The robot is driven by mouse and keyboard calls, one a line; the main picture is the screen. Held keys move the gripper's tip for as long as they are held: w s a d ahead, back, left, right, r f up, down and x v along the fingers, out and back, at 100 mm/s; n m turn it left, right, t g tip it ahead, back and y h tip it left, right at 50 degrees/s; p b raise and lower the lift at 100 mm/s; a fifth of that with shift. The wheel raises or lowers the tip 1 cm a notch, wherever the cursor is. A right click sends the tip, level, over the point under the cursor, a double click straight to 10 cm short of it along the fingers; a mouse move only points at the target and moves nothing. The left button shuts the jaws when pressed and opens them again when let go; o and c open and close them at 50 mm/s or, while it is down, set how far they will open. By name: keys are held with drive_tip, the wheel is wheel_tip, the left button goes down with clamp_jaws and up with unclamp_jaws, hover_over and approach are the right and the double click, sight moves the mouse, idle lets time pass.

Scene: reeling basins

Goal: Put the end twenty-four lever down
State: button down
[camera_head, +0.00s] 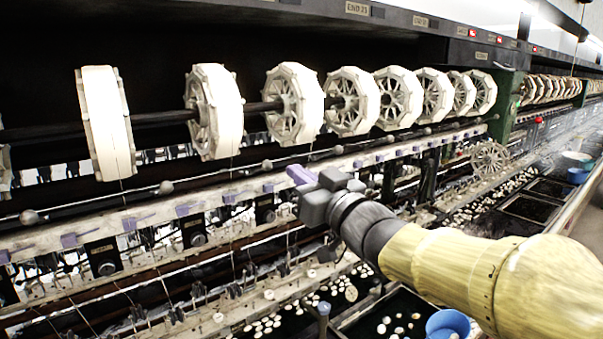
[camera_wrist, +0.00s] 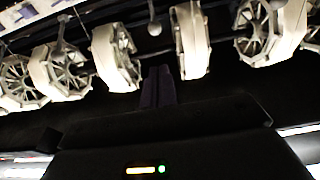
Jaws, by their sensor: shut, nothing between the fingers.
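A row of ball-ended levers runs along the rail below the reels. One ball knob (camera_head: 267,164) is just left of my gripper, another (camera_head: 165,187) is farther left, and another (camera_head: 337,149) is just beyond it. I cannot tell which one belongs to end twenty-four. My gripper (camera_head: 299,174) is shut and empty, with its purple fingers in front of the rail, apart from the knobs as far as I can see. In the wrist view, the closed fingers (camera_wrist: 158,86) point toward the reels, and a ball knob (camera_wrist: 154,28) hangs above their tips.
White reels (camera_head: 215,112) sit on a dark shaft above the rail. A plate reading END 23 (camera_head: 357,8) is on the top beam. Pale pieces lie in trays below. A blue bowl (camera_head: 447,325) stands near the bottom, under my arm.

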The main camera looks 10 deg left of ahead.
sight(270, 165)
drive_tip(key=shift+p+x, duration=1.6)
drive_tip(key=shift+x, duration=4.4)
drive_tip(key=shift+f, duration=0.1)
drive_tip(key=shift+f+b, duration=0.5)
drive_tip(key=shift+b, duration=0.05)
drive_tip(key=shift+d, duration=0.1)
drive_tip(key=shift+s+d+f+b, duration=0.1)
drive_tip(key=shift+f+b, duration=0.4)
drive_tip(key=shift+b, duration=0.05)
drive_tip(key=shift+s+d+f+b, duration=0.1)
drive_tip(key=shift+d+f+b, duration=0.05)
drive_tip(key=shift+f+b, duration=0.35)
